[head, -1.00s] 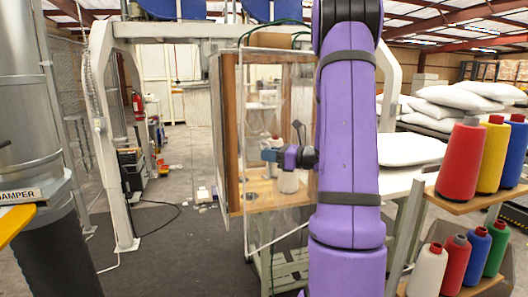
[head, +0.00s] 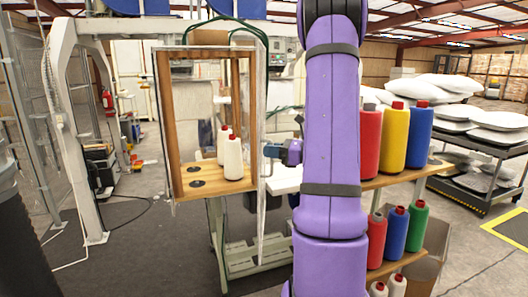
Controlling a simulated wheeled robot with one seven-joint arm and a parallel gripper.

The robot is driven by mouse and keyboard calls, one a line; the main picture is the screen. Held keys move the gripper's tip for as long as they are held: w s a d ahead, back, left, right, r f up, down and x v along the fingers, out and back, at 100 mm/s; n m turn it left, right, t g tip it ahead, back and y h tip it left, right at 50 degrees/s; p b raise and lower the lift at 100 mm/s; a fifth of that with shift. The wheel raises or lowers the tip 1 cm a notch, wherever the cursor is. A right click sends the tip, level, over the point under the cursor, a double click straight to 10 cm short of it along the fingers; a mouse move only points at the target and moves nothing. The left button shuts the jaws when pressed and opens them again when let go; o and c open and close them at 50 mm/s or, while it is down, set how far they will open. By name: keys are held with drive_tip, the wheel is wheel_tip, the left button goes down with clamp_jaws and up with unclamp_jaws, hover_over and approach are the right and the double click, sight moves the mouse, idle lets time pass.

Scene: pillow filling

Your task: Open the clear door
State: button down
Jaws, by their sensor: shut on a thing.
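The clear door (head: 262,215) shows nearly edge-on as a thin see-through strip along the right side of the wooden cabinet (head: 173,120). It stands swung out from the cabinet, whose front looks open. White thread cones with red tops (head: 233,160) stand on the cabinet floor inside. My gripper (head: 270,151) is at the door's right side, about mid-height, and is shut on it. The exact spot it grips is too small to make out. My purple arm hides what lies behind it, right of the gripper.
A rack with large red, yellow and blue thread cones (head: 393,138) stands close on the right of my arm. White pillows lie on a cart (head: 480,150) farther right. A white machine frame (head: 75,140) stands at the left. Open dark floor lies in front of the cabinet.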

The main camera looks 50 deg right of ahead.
drive_tip(key=shift+s+d, duration=0.7)
drive_tip(key=shift+s, duration=0.05)
drive_tip(key=c, duration=1.5)
unclamp_jaws()
drive_tip(key=shift+o, duration=0.2)
